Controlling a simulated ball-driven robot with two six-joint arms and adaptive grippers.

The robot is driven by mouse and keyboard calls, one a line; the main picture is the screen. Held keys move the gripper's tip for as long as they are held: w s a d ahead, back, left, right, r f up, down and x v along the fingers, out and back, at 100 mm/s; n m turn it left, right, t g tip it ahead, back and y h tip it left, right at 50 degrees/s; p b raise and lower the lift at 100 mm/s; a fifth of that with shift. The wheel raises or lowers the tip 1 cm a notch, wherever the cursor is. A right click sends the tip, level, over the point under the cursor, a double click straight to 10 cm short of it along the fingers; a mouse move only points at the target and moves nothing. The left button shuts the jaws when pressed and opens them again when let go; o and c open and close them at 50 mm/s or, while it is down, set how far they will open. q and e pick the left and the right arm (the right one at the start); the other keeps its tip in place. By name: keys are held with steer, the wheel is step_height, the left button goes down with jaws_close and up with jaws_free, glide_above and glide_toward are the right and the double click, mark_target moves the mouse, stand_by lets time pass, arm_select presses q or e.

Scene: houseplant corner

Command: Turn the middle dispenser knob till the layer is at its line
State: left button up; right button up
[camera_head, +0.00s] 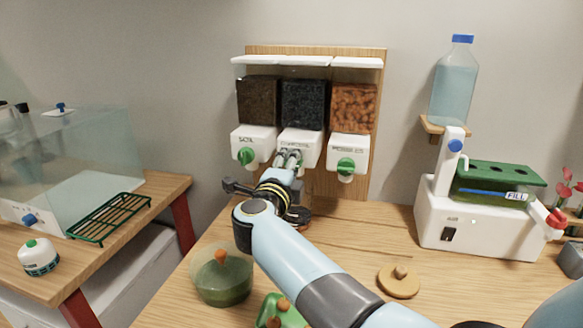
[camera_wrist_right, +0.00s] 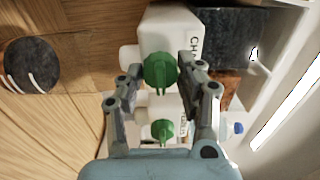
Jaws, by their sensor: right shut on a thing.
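The middle dispenser (camera_head: 303,143) is white with a dark granular fill in its clear bin (camera_head: 303,103). Its green knob (camera_wrist_right: 160,71) shows in the right wrist view, beside the start of a label reading "CHA". My right gripper (camera_head: 288,157) is shut on this knob, one finger on each side of it. In the head view the gripper hides the knob. A dark round thing (camera_wrist_right: 32,66) with white arcs lies on the wood in the wrist view. I cannot tell the layer or its line. My left gripper is not in view.
A left dispenser (camera_head: 252,141) and a right dispenser (camera_head: 349,148) flank the middle one closely, each with a green knob. A glass bowl (camera_head: 222,284) stands front left. A wooden lid (camera_head: 399,281) and a white machine (camera_head: 480,222) are to the right.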

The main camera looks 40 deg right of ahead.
stand_by(0.4)
steer(key=o, duration=1.2)
steer(key=shift+r, duration=0.1)
